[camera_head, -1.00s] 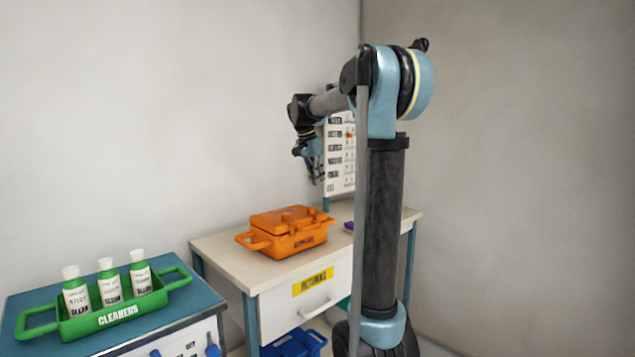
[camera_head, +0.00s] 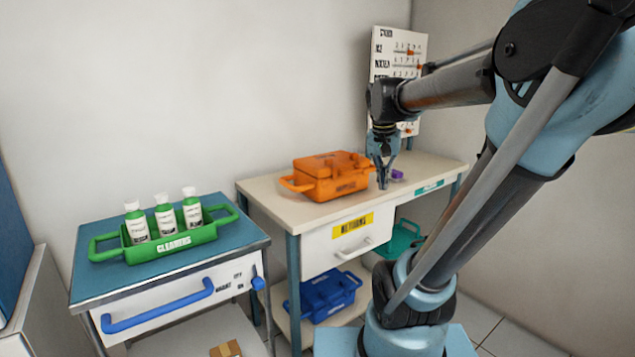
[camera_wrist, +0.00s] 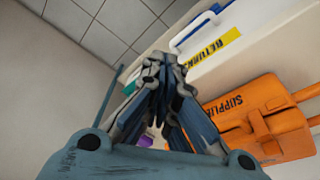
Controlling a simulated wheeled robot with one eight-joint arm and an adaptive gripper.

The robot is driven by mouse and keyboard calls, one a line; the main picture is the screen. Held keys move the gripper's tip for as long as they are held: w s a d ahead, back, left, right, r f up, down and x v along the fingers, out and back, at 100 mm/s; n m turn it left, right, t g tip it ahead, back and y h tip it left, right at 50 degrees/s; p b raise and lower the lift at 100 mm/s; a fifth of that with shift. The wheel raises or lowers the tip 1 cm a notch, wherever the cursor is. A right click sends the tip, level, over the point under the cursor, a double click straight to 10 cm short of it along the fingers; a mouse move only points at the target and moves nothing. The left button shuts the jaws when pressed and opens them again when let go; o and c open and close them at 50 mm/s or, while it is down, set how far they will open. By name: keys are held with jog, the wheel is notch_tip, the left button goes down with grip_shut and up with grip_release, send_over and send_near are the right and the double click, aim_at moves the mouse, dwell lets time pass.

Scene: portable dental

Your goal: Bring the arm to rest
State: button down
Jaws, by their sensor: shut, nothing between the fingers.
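My gripper (camera_head: 382,178) hangs over the right part of the cream table, just right of the orange case in the head view. In the wrist view my gripper (camera_wrist: 165,72) has its fingers together at the tips and holds nothing. The orange case (camera_head: 328,180), lettered on its front, stands shut on the table and also shows at the right of the wrist view (camera_wrist: 262,118). My arm reaches in from the right of the head view and is bent, with the gripper pointing down.
The cream table (camera_head: 268,192) has a drawer with a yellow label (camera_head: 353,226). A small purple thing (camera_head: 398,174) lies behind my gripper. A board (camera_head: 385,62) stands at the back. A green caddy (camera_head: 205,236) with bottles sits on the blue-topped cart (camera_head: 95,275). A blue case (camera_head: 325,297) is on the lower shelf.

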jog(key=s+f+n+y, duration=0.1)
jog(key=s+f+n, duration=0.3)
jog(key=s+f, duration=1.2)
jog(key=shift+a+f+n, duration=0.3)
jog(key=shift+f+n, duration=0.1)
jog(key=shift+f, duration=0.15)
